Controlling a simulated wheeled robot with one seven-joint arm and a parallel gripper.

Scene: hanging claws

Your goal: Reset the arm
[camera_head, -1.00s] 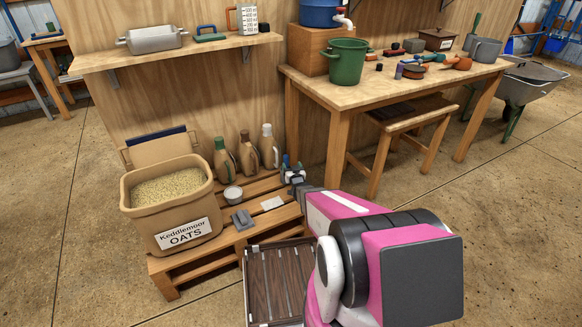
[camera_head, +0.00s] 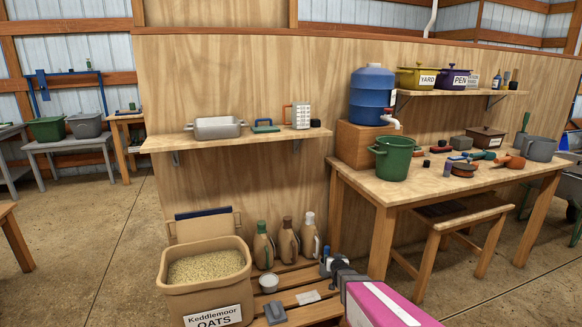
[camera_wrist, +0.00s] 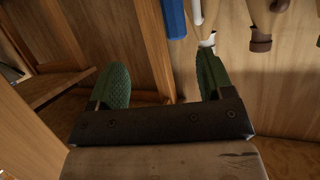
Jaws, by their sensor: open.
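My gripper (camera_head: 327,262) is at the right end of the wooden pallet, just right of the bottles, with my pink arm reaching in from the bottom edge. In the wrist view its two green fingers stand wide apart (camera_wrist: 158,85) with nothing held between them. Beyond them are wooden panels. Parts of the bottles, one with a brown cap (camera_wrist: 260,43) and one with a white cap (camera_wrist: 207,41), hang into the top of that view, apparently upside down. A blue object (camera_wrist: 175,17) is beside them.
The oats bin (camera_head: 207,300), a small white cup (camera_head: 269,283) and bottles (camera_head: 288,243) crowd the pallet (camera_head: 315,312). A loaded workbench (camera_head: 425,190) with a green bucket (camera_head: 393,160) stands right. A wall shelf (camera_head: 235,141) is above. Open floor lies left.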

